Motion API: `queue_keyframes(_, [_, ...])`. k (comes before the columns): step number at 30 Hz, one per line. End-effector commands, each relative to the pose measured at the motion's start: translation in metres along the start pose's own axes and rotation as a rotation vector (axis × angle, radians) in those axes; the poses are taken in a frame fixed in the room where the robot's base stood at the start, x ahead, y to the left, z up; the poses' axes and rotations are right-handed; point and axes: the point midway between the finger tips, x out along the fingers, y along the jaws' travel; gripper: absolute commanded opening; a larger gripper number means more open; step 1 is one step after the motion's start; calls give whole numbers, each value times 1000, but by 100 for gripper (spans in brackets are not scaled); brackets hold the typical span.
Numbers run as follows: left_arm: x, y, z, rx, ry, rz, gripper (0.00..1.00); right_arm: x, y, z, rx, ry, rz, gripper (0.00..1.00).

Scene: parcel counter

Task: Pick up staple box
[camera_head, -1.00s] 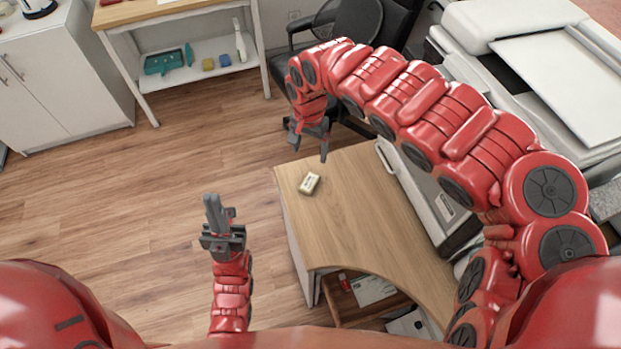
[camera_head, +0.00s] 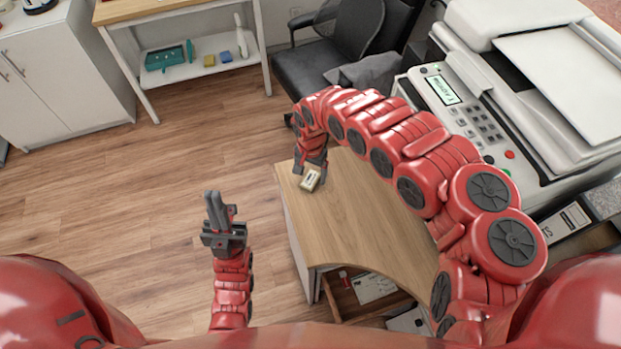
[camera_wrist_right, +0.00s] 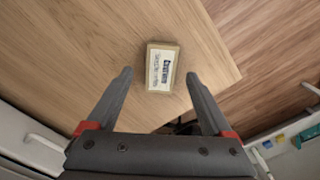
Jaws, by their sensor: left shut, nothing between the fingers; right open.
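The staple box (camera_head: 310,181) is a small tan box with a pale printed label, lying on the desk near its far left corner. In the right wrist view the staple box (camera_wrist_right: 161,68) lies just beyond the fingertips, roughly midway between them. My right gripper (camera_head: 311,170) is open and empty over the box; its fingers (camera_wrist_right: 160,75) stand apart on either side, with the box not gripped. My left gripper (camera_head: 218,205) is shut and empty, over the floor left of the desk.
The wooden desk (camera_head: 350,215) is otherwise bare, with an open drawer (camera_head: 350,300) at its near side. A black chair (camera_head: 325,60) stands behind it and a large printer (camera_head: 480,120) to the right. Open floor (camera_head: 130,210) lies to the left.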

Motion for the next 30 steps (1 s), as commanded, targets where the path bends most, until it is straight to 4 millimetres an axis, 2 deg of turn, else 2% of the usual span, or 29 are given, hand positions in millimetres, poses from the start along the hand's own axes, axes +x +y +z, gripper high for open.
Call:
queue_keyframes(6, [2,0,0,0,0,0,0,18,-2,1,-1,0,-4,85])
queue_keyframes(14, [2,0,0,0,0,0,0,20,-1,0,-1,1,-2,85])
queue_keyframes(28, [2,0,0,0,0,0,0,20,-1,0,0,1,-2,2])
queue_keyframes(30, [2,0,0,0,0,0,0,20,-1,0,0,1,-2,0])
